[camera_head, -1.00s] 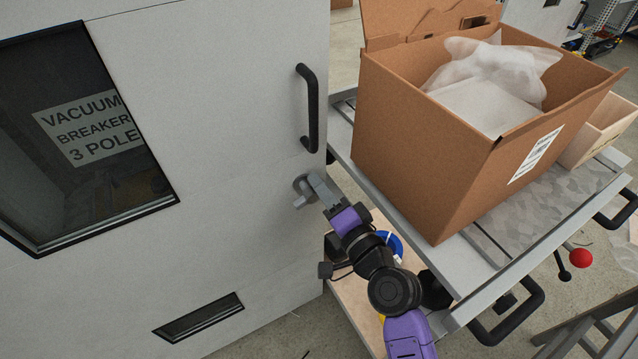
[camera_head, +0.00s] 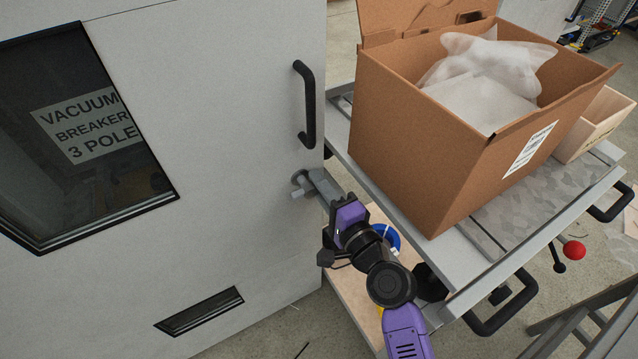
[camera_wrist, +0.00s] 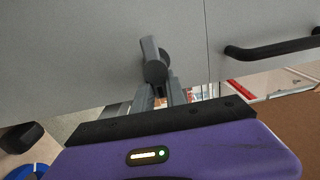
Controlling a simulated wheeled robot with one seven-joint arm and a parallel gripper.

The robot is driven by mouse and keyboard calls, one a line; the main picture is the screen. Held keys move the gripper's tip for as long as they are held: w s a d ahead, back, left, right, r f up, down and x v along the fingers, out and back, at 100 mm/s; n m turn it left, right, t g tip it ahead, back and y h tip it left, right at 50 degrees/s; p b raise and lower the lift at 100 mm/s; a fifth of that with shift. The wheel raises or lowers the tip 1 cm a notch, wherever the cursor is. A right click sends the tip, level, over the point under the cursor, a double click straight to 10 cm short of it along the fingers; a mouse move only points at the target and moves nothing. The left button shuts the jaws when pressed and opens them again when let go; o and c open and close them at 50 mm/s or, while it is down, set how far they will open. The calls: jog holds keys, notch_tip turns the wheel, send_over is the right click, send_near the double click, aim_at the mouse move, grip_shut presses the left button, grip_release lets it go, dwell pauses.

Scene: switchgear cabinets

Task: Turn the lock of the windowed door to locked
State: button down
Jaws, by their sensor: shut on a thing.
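The windowed door (camera_head: 235,120) is a light grey cabinet door with a dark window (camera_head: 75,140) at the left of the head view. Its lock (camera_head: 299,184) is a small grey knob near the door's right edge, below the black handle (camera_head: 307,105). My gripper (camera_head: 314,184) is at the lock, with its fingers shut on the knob. In the wrist view the lock (camera_wrist: 153,62) shows as a dark grey lever between and beyond my fingertips, slightly tilted from upright. The fingertips partly hide the lock's base.
A trolley (camera_head: 450,265) stands close to the right of my gripper, bearing an open cardboard box (camera_head: 430,150) with plastic wrap. A wooden crate (camera_head: 590,130) is behind it. A lower slot window (camera_head: 200,312) is in the door. Free floor shows below the door.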

jog(key=shift+f, duration=0.1)
jog(key=c, duration=1.4)
grip_release()
jog(key=shift+o, duration=0.2)
jog(key=v, duration=0.8)
jog(key=s+d+f+n+h+p, duration=0.35)
jog(key=s+d+h, duration=0.35)
jog(key=s+d, duration=0.8)
jog(key=s+d+r+n+h+p, duration=0.1)
jog(key=s+d+r+n+p, duration=0.1)
jog(key=s+r+n, duration=0.2)
jog(key=s+d+r+n+h+p, duration=0.2)
jog(key=s+r, duration=0.7)
jog(key=s, duration=0.7)
jog(key=shift+r+n+p, duration=0.35)
jog(key=shift+n+p, duration=0.2)
jog(key=shift+n, duration=0.4)
